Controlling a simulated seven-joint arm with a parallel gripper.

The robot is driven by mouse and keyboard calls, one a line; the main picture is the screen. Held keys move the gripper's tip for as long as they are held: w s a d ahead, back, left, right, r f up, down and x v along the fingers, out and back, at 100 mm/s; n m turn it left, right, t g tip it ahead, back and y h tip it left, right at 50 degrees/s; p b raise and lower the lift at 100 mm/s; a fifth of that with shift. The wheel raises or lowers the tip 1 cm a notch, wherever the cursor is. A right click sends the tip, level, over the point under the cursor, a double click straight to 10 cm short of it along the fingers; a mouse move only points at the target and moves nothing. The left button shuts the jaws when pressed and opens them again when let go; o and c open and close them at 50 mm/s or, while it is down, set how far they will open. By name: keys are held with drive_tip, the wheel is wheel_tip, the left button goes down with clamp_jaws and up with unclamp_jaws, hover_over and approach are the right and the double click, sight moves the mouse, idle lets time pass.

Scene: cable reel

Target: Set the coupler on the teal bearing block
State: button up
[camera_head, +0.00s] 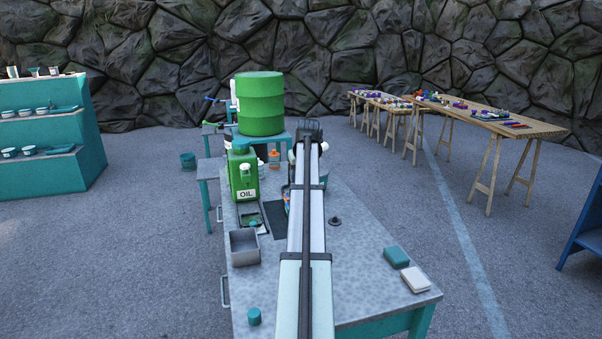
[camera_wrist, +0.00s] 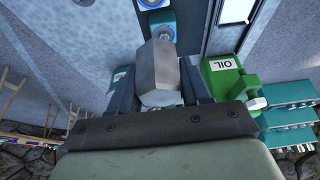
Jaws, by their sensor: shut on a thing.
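The coupler (camera_wrist: 157,72) is a grey, faceted metal piece in the wrist view. My gripper (camera_wrist: 159,82) is shut on it, with one dark finger on each side. Just beyond its far end is a teal block with a round metal-rimmed face (camera_wrist: 163,27), which looks like the teal bearing block. The coupler overlaps its lower part in the view, and I cannot tell whether they touch. In the head view my gripper (camera_head: 308,130) is small and dark at the far end of my arm. My arm hides the coupler and the block there.
The grey workbench (camera_head: 365,275) carries a green oil can (camera_head: 243,178), an open grey box (camera_head: 244,247), a teal block (camera_head: 397,256), a white block (camera_head: 414,281) and a teal cylinder (camera_head: 254,316). A green drum (camera_head: 260,104) stands behind.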

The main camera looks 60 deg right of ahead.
drive_tip(key=w+d+f+n+t+y, duration=0.1)
drive_tip(key=w+d+f+n+y, duration=0.1)
drive_tip(key=w+d+f+n, duration=0.2)
drive_tip(key=w+d+n, duration=0.1)
drive_tip(key=w, duration=0.2)
drive_tip(key=shift+d+n, duration=0.15)
drive_tip(key=shift+n, duration=0.15)
drive_tip(key=shift+f, duration=0.25)
drive_tip(key=shift+f, duration=4)
drive_tip(key=o, duration=1.3)
